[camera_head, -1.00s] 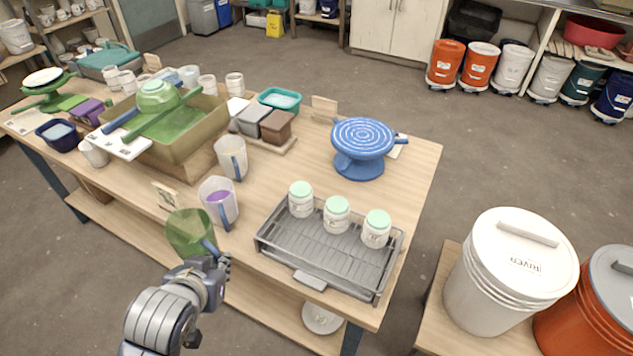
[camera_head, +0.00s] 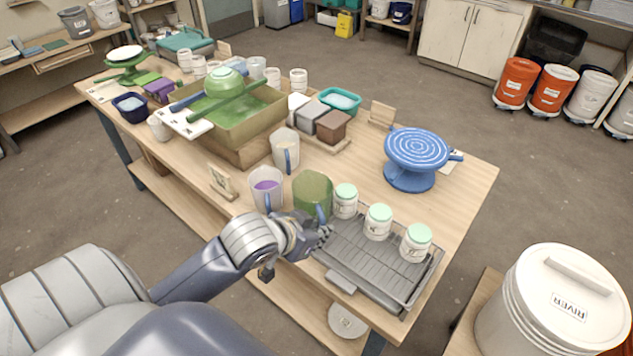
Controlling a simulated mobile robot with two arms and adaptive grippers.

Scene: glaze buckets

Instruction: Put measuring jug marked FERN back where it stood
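A green jug (camera_head: 311,190) with a blue handle is upright at the table's front edge, between a jug with purple contents (camera_head: 266,181) and the wire rack (camera_head: 372,262). No FERN marking is readable on it. My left gripper (camera_head: 320,236) is at its handle and appears shut on it, though the fingers partly hide the grip. I cannot tell whether the jug's base touches the table. A third jug with pale contents (camera_head: 285,142) stands behind. My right gripper is not in view.
Several mint-lidded jars, one of them beside the green jug (camera_head: 345,197), stand along the rack. A blue banding wheel (camera_head: 415,152) stands behind them. A green-glaze basin (camera_head: 240,121) and a small card stand (camera_head: 222,183) are to the left. Bare tabletop (camera_head: 350,165) shows behind the green jug.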

